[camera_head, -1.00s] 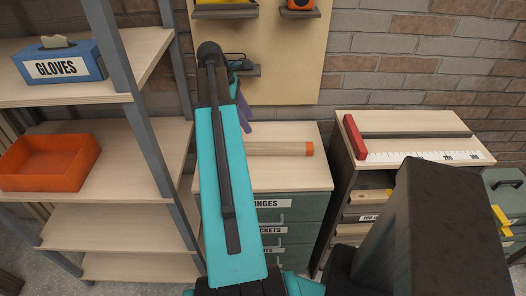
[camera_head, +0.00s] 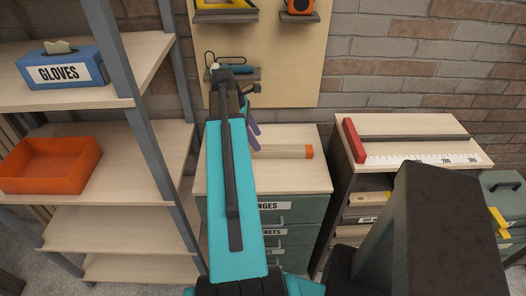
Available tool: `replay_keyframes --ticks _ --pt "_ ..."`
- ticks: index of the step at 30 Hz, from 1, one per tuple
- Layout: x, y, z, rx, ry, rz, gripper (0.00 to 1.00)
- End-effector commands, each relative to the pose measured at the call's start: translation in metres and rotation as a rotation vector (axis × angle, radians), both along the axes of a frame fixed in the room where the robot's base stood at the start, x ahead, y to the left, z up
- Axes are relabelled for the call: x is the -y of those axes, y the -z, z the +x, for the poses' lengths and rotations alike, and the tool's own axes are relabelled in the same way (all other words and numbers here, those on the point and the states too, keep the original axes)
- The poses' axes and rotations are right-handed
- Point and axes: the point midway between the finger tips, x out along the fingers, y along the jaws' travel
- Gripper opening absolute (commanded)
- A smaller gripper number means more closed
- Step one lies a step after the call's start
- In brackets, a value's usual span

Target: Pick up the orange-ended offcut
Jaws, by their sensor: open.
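The orange-ended offcut (camera_head: 285,152) is a pale wooden piece lying on its side on top of the green drawer cabinet (camera_head: 295,182). Its orange end (camera_head: 309,152) points right. Its left end is hidden behind my teal arm. My gripper (camera_head: 254,136) shows only in part beside the arm, as purple fingers. They are open and appear close to the offcut's visible left part. I cannot tell whether they touch it or are above it.
A shelf rack on the left holds a blue gloves box (camera_head: 62,66) and an orange tray (camera_head: 48,166). A pegboard (camera_head: 290,80) with small shelves stands behind the cabinet. To the right, a bench (camera_head: 400,130) carries a red-headed square (camera_head: 354,140).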

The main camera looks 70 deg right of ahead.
Motion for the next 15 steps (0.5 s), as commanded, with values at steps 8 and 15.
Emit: replay_keyframes --ticks 8,15 --pt "0.0014 0.0108 -0.0043 0.0 0.0 -0.001 0.57" --pt "0.0015 0.0107 -0.0043 0.0 0.0 -0.001 0.57"
